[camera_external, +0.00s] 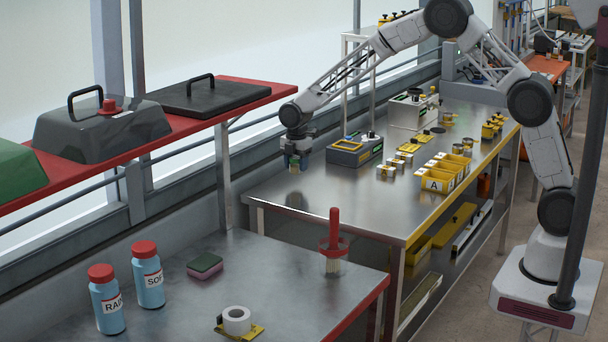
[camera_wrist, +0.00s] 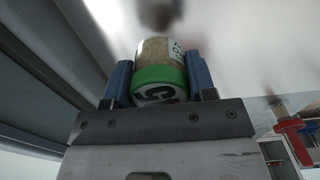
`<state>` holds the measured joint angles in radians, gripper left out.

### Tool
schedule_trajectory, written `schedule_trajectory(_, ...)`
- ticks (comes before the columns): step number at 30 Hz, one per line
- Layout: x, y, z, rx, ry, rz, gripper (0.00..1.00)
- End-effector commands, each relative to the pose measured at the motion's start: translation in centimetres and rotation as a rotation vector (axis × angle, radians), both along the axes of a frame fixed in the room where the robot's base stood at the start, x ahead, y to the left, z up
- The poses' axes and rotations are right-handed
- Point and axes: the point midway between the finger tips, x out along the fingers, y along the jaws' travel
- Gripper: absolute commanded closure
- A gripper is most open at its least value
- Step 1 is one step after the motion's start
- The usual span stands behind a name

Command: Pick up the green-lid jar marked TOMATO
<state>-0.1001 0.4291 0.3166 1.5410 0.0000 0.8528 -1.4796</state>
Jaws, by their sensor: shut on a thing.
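My gripper (camera_external: 294,165) is shut on a green-lid jar (camera_wrist: 160,52). The wrist view shows the jar between my two blue fingers, with its green lid toward the palm and tan contents behind the glass. Its white label is only partly visible, so I cannot read the full name. In the external view the jar (camera_external: 294,170) is small and partly covered by the fingers. It hangs above the left end of the steel table (camera_external: 330,208), apart from the surface, with a dark reflection below it.
A grey-and-yellow device (camera_external: 355,151) stands right of my gripper. Several small jars (camera_external: 386,172) and yellow bins marked A (camera_external: 436,182) stand further right. The front bench holds two red-capped bottles (camera_external: 148,277), a red-handled brush (camera_external: 333,243), a sponge (camera_external: 205,265) and a tape roll (camera_external: 237,320).

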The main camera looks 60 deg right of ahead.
Motion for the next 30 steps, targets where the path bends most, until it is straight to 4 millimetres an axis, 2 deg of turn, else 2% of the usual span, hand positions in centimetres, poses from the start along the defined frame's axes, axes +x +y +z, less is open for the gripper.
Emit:
schedule_trajectory(21,-10.9,-1.1,0.9,0.000,0.001,0.000,0.74)
schedule_trajectory(30,-14.1,-1.4,1.2,0.000,0.001,0.000,0.74)
